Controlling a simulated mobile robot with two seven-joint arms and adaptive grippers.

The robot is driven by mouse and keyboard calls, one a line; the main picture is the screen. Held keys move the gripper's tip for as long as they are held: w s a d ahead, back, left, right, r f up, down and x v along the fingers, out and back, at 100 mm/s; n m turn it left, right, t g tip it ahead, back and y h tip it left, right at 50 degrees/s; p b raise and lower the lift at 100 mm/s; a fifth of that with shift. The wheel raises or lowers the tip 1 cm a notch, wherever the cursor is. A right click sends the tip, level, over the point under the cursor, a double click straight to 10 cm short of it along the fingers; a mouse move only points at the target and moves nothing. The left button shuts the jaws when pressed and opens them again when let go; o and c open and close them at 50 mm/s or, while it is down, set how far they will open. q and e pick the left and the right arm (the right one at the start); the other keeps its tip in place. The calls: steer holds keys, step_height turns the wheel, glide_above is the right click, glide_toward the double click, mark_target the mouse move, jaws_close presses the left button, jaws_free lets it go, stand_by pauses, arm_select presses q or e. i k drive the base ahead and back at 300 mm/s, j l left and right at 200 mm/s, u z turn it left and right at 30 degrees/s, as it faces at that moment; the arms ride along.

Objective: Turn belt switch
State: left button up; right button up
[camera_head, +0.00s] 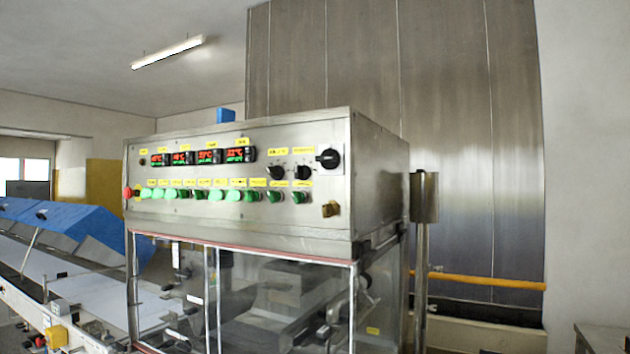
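The control panel (225,210) is the front of a steel box on top of the machine, in the middle of the view. It carries several black rotary knobs: one (276,173), a second beside it (303,172), and a larger black switch (328,159) at the upper right. A row of green buttons (216,195) runs below, with a red button (127,192) at the left end. The yellow labels are too small to read, so I cannot tell which control is the belt switch. Neither of my grippers is in view.
Glass panes (275,295) close the machine front below the panel. A conveyor with blue covers (70,225) runs off to the left. A steel post (422,260) stands at the machine's right, with a yellow pipe (485,281) behind it.

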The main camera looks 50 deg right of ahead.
mark_target(215, 195)
steer(key=z, duration=1.35)
